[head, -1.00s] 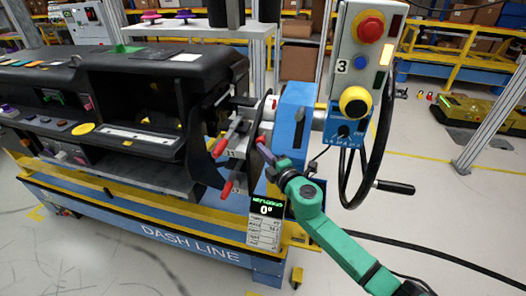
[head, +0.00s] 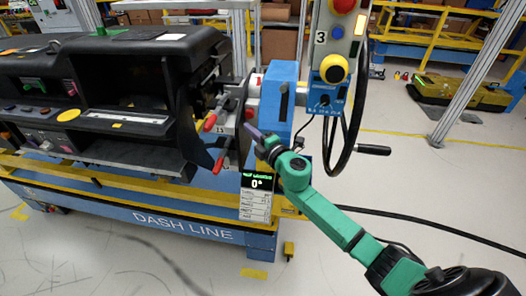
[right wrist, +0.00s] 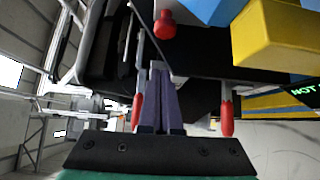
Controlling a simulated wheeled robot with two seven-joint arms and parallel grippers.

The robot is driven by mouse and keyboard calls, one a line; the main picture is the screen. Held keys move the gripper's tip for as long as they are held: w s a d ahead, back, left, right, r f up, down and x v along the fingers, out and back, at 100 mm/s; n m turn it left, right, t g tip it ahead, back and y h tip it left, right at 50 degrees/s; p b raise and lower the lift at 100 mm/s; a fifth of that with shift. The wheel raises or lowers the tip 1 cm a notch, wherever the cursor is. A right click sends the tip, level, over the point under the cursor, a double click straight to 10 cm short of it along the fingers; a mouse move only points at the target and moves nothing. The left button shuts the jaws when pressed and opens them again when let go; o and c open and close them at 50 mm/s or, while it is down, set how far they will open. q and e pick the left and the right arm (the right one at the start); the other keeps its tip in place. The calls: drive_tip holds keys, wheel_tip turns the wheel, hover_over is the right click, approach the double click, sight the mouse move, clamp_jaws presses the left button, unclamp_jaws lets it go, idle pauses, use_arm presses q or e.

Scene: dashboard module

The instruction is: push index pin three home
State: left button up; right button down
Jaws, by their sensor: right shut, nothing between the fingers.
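A red knob (head: 249,113), which looks like an index pin, sits beside the dark round plate (head: 239,134) at the blue post. In the right wrist view the red knob (right wrist: 164,25) is beyond my fingertips, near the top, with a gap between. I cannot read which pin number it is. My right gripper (head: 253,131) is shut and empty, its purple fingers pointing up-left at the plate. The shut fingers (right wrist: 158,68) also show in the right wrist view. My left gripper is not in view.
Red-handled levers (head: 210,122) (right wrist: 227,118) stand close beside the fingers. The blue post (head: 283,82) and a hand wheel (head: 340,140) are to the right. A display (head: 258,183) reads 0°. The black dashboard (head: 120,55) fills the left.

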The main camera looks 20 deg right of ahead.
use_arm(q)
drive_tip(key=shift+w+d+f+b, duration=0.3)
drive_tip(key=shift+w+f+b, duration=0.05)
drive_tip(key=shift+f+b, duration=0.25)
use_arm(e)
drive_tip(key=v, duration=0.8)
drive_tip(key=shift+d+f, duration=0.2)
drive_tip(key=shift+d, duration=0.25)
drive_tip(key=shift+s, duration=0.15)
